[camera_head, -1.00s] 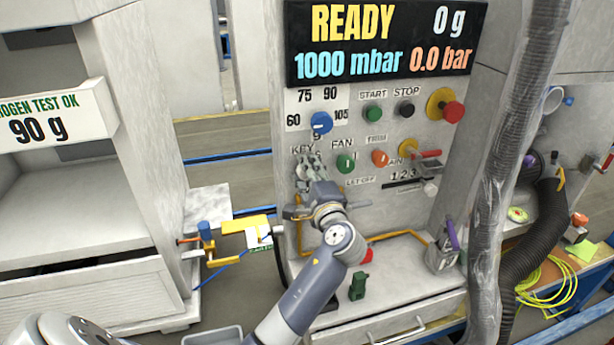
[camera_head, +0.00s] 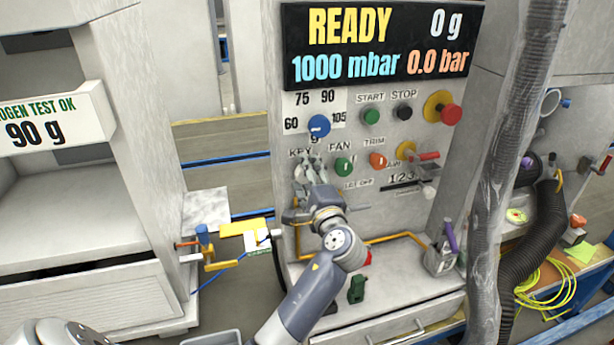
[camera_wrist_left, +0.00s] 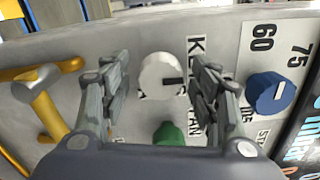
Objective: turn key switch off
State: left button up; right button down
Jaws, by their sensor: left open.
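The key switch (camera_wrist_left: 160,78) is a pale round knob with a short dark bar on its face, on the grey panel in the left wrist view. My left gripper (camera_wrist_left: 160,72) is open, with one finger on each side of the knob and gaps visible between them. I cannot tell how deep the fingertips reach. In the head view my left gripper (camera_head: 313,170) is at the panel just below the "KEY" label (camera_head: 299,153) and hides the switch. My right gripper is not in view.
A green fan knob (camera_head: 343,166) sits right beside the gripper, and a blue dial (camera_head: 319,125) is above it. Yellow pipes (camera_head: 400,238) run below.

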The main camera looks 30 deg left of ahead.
pick_arm(q)
jog(key=v, duration=1.1)
jog(key=shift+s+d, duration=0.2)
jog(key=shift+d, duration=0.1)
